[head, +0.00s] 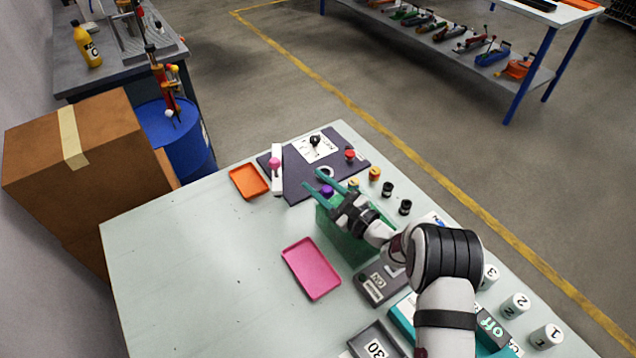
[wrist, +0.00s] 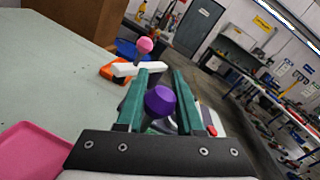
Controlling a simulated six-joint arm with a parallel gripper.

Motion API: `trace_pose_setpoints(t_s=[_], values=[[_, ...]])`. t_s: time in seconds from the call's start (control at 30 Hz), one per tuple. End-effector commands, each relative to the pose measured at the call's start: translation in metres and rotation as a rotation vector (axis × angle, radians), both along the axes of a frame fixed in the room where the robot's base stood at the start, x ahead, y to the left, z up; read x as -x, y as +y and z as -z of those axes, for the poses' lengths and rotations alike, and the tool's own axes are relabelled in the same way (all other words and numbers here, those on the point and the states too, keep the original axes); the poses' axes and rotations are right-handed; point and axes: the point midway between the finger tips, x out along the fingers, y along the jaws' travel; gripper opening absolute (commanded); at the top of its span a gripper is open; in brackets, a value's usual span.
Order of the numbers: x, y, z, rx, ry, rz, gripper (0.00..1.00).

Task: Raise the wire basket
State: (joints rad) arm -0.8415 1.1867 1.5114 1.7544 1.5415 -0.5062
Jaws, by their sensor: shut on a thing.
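My gripper (head: 313,180) reaches out over the table with its two teal fingers level. In the wrist view my gripper (wrist: 161,74) has its fingers on either side of a round purple knob (wrist: 160,101), and it is shut on it. The purple knob (head: 326,190) also shows between the fingers in the head view. A green box-like body (head: 345,236) stands below the gripper, partly hidden by it; I cannot tell if this is the wire basket or whether the knob joins it.
A dark panel (head: 294,186) with a white stand and pink ball (head: 275,163) lies beyond the fingers. An orange tray (head: 249,182) and a pink tray (head: 311,269) lie to the left. Several small knobs and numbered white cylinders line the right edge. The table's left is clear.

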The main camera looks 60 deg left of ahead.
Motion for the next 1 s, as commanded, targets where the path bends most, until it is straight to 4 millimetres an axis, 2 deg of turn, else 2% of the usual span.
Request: trace_pose_setpoints(t_s=[0.33,0.7,1.0], values=[[-0.001,-0.001,-0.001,0.0,0.001,0.001,0.0],[-0.001,0.0,-0.061,-0.003,0.0,0.001,0.0],[-0.001,0.0,-0.067,-0.007,0.001,0.0,0.0]])
